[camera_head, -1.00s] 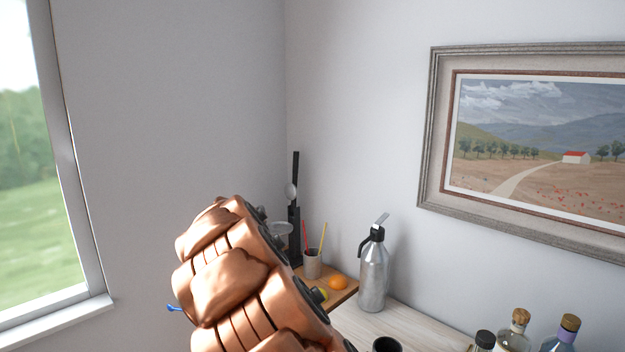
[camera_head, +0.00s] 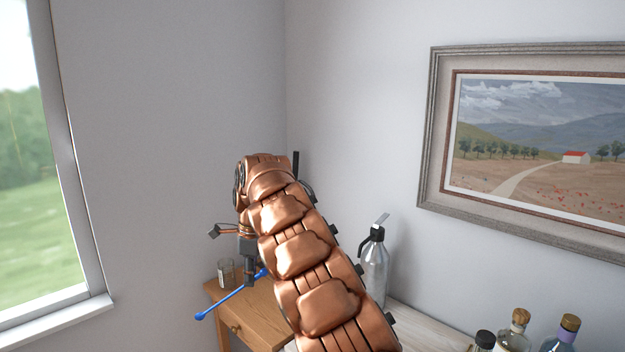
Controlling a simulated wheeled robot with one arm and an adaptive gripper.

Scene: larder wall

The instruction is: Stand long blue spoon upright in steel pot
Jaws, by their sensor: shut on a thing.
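The long blue spoon (camera_head: 222,303) slants from lower left to upper right, with its upper right end partly hidden by my arm. My gripper (camera_head: 249,279) points down and is shut on the spoon near that upper right end. The spoon is tilted, above or in front of the small wooden table. I cannot make out the steel pot; my copper arm covers much of the corner.
The wooden table (camera_head: 233,319) with a drawer stands in the corner, with a glass jar (camera_head: 226,272) at its back left. A metal flask (camera_head: 375,270) stands on a pale counter (camera_head: 419,328). Corked bottles (camera_head: 514,332) stand at lower right. A window is at left.

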